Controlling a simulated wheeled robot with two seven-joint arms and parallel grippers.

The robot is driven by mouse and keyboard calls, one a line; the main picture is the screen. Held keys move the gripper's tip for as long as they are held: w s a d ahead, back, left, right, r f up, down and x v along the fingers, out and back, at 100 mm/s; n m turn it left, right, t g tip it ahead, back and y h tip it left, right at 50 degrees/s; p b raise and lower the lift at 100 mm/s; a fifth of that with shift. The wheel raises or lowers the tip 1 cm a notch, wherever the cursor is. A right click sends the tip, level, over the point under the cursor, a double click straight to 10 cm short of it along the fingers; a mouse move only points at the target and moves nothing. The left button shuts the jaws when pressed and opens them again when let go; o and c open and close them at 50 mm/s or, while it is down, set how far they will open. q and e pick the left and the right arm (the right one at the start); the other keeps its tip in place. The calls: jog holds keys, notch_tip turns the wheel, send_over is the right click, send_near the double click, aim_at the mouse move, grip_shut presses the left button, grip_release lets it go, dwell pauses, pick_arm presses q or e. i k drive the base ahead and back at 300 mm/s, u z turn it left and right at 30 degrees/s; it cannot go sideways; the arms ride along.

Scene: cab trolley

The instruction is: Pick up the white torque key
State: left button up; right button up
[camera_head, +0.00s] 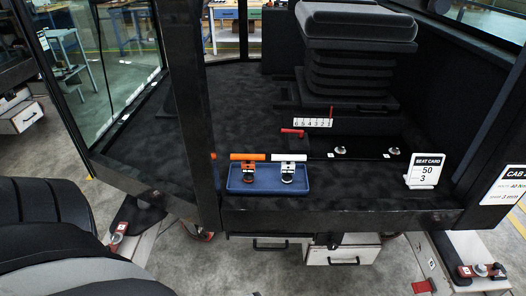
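The white torque key (288,158) stands in the right part of a shallow blue tray (268,190) on the dark cab floor. It has a white bar across the top and a small body with a round silver part below. An orange torque key (248,157) of the same shape stands to its left in the tray, apart from it. Neither of my grippers shows in the head view.
A seat card (425,171) reading 50 and 3 stands right of the tray. Behind are a red lever (292,132), a number scale (313,123) and the seat base (350,75). A dark cab post (190,110) rises left of the tray.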

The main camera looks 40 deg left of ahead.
aim_at(288, 168)
jog(key=u, duration=1.7)
